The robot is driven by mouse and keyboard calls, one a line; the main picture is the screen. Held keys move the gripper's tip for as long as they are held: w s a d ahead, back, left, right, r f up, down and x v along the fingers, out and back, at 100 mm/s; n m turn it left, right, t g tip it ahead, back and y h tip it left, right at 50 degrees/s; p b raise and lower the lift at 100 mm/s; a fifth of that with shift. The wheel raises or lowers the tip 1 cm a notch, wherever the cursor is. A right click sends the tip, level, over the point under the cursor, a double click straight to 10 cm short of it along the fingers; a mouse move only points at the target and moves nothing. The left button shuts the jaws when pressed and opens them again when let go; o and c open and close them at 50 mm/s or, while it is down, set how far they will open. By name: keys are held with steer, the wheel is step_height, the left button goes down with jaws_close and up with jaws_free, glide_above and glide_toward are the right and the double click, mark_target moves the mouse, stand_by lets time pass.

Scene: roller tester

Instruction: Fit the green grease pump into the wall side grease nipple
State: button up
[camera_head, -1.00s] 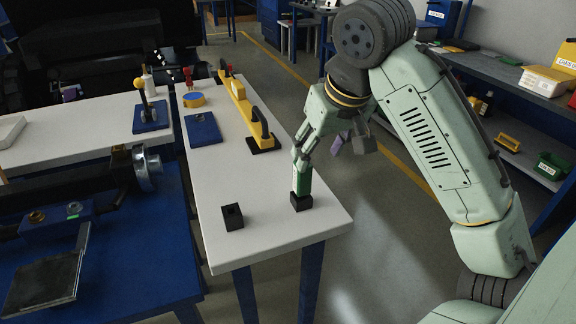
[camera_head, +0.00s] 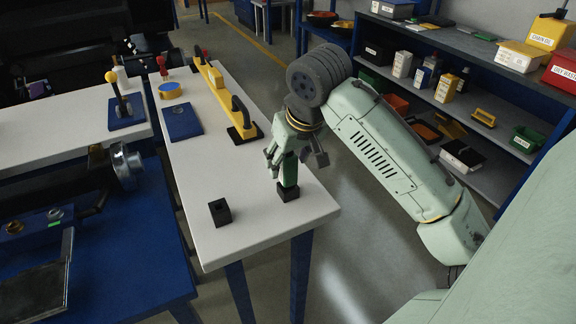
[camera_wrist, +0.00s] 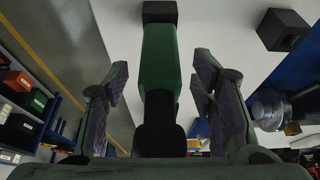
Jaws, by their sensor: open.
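The green grease pump (camera_head: 288,170) stands upright in a small black square holder (camera_head: 288,193) on the near right end of the white table. In the wrist view the pump (camera_wrist: 160,60) is a green block with a black end, between my two fingers. My gripper (camera_head: 290,160) is open around the pump, with a visible gap on each side in the wrist view. The far end of the pump meets the black holder (camera_wrist: 160,12). I cannot pick out the wall side grease nipple in these views.
A second black square holder (camera_head: 220,212) stands on the white table (camera_head: 250,230), left of the pump. Yellow tools, a blue plate (camera_head: 181,122) and a yellow disc lie farther back. A blue machine with a metal roller (camera_head: 127,165) is at the left. Shelves with boxes are at the right.

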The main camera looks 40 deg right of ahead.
steer(key=shift+w+d+f, duration=0.1)
steer(key=shift+w+f, duration=0.05)
steer(key=shift+f, duration=0.4)
steer(key=shift+c, duration=0.6)
jaws_close()
